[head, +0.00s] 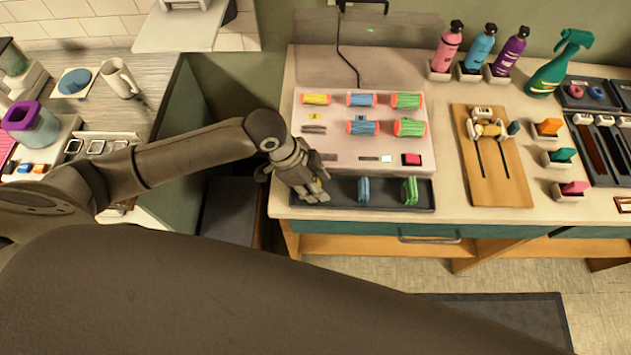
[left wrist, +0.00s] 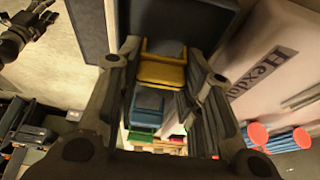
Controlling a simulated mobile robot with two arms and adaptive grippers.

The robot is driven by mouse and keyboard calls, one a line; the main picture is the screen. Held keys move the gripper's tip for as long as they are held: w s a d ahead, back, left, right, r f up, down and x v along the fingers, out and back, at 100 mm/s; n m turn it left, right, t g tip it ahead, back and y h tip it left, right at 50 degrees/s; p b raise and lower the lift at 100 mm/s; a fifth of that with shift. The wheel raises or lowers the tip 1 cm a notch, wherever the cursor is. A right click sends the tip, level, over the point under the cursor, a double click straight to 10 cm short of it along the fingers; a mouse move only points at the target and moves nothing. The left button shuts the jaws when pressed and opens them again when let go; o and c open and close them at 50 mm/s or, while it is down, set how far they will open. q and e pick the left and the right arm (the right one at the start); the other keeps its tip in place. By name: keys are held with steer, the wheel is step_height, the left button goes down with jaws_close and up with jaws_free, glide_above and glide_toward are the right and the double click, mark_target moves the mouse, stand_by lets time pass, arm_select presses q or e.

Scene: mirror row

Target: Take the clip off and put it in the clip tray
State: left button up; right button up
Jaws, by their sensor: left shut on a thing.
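My left gripper (head: 318,192) is at the left end of the long dark clip tray (head: 335,207). It is shut on a yellow clip (left wrist: 163,70), which shows between the fingers in the left wrist view. The gripper mostly covers this clip in the head view. I cannot tell whether the clip touches the tray floor. A blue clip (head: 363,189) and a green clip (head: 409,191) stand upright in the tray, to the right. My right gripper (left wrist: 28,32) seems to show at the top left of the left wrist view, its fingers unclear.
A pale board (head: 365,160) with yellow, blue and green rollers lies behind the tray. A wooden board (head: 490,185) with a small gold-and-white item is to the right. Bottles (head: 480,48) and a green spray bottle (head: 560,65) stand at the back. The counter's front edge is close to the tray.

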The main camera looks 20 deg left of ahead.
arm_select(q)
steer(key=o, duration=0.9)
steer(key=shift+o, duration=0.3)
steer(key=o, duration=0.3)
steer(key=shift+o, duration=0.2)
steer(key=shift+r+p, duration=3.55)
steer(key=shift+p, duration=0.45)
